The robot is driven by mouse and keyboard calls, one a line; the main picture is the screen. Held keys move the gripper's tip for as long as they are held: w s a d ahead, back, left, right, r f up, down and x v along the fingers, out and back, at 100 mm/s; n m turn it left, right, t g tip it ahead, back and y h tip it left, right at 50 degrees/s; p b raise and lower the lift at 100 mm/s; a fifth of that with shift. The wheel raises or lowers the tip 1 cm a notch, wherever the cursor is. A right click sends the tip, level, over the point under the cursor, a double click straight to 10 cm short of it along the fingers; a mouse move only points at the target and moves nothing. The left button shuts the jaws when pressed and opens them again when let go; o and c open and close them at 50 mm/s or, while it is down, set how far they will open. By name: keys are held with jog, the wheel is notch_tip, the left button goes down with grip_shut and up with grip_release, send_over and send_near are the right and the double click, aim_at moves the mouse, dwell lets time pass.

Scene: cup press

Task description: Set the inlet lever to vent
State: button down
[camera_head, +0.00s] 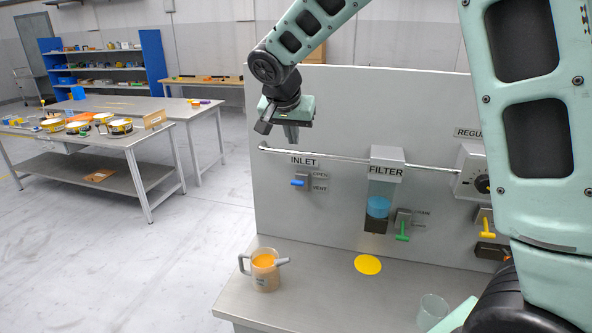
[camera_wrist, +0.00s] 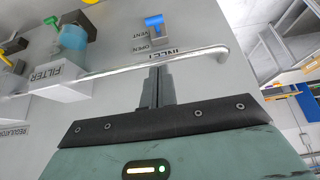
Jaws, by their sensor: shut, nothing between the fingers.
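The inlet lever (camera_head: 297,183) is a small blue handle on a grey block under the INLET sign on the upright panel. Labels OPEN and VENT stand beside it, OPEN above VENT. The handle sticks out from the block; I cannot tell for certain which label it is set to. The lever also shows at the top of the wrist view (camera_wrist: 153,22), where the panel appears upside down. My gripper (camera_head: 291,140) is shut and empty, pointing down above the INLET sign, apart from the lever. Its closed fingers (camera_wrist: 157,72) point toward the pipe and lever in the wrist view.
A metal pipe (camera_head: 330,157) runs along the panel, between my fingers and the lever in the wrist view. The filter (camera_head: 386,163) with a green lever (camera_head: 402,232) is to the right. An orange-filled jug (camera_head: 265,272) and a yellow disc (camera_head: 368,265) are on the bench below.

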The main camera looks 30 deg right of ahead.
jog(key=p, duration=0.3)
send_over(297, 182)
jog(key=f, duration=0.7)
jog(key=shift+w+d+f, duration=0.1)
jog(key=shift+w+d, duration=0.15)
jog(key=shift+s+a+f+p, duration=0.15)
jog(key=shift+f+p, duration=0.1)
jog(key=shift+f, duration=0.4)
jog(key=shift+s+a+f+p, duration=0.1)
jog(key=shift+a+f+p, duration=0.1)
jog(key=shift+f, duration=0.4)
jog(key=shift+s+f, duration=0.1)
jog(key=shift+f, duration=0.7)
jog(key=shift+a+f+b, duration=0.15)
jog(key=shift+f+b, duration=0.1)
jog(key=shift+b, duration=0.45)
jog(key=shift+b, duration=0.9)
